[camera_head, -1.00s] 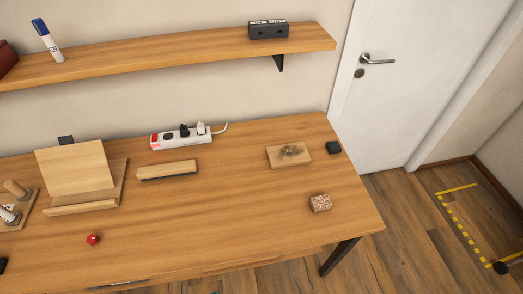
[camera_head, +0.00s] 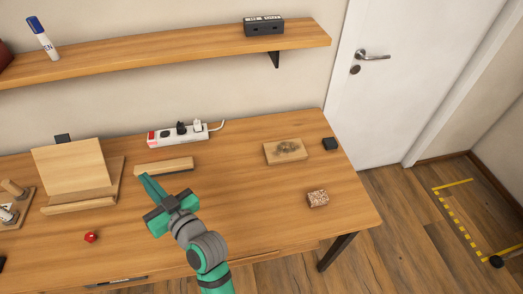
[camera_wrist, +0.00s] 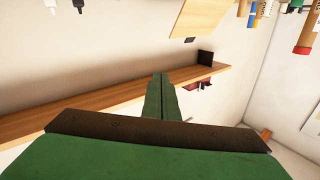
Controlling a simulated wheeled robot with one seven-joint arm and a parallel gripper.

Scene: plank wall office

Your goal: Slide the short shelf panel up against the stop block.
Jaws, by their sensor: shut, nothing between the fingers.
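A short, flat wooden panel with a dark patch (camera_head: 285,151), apparently the shelf panel, lies on the right part of the table. A small black block (camera_head: 330,143), apparently the stop block, sits just right of it, with a narrow gap of table between them. My gripper (camera_head: 146,178) is above the table in the head view, well left of the panel and in front of a wooden bar with a dark underside (camera_head: 164,167). Its green fingers are together and empty; they also show in the wrist view (camera_wrist: 160,92). The panel and block are not visible in the wrist view.
A power strip (camera_head: 178,136) with plugs lies behind the wooden bar. A speckled block (camera_head: 317,198) sits in front of the panel, near the right table edge. A wooden stand (camera_head: 75,170) and a red ball-like thing (camera_head: 90,237) are at left. The table between gripper and panel is clear.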

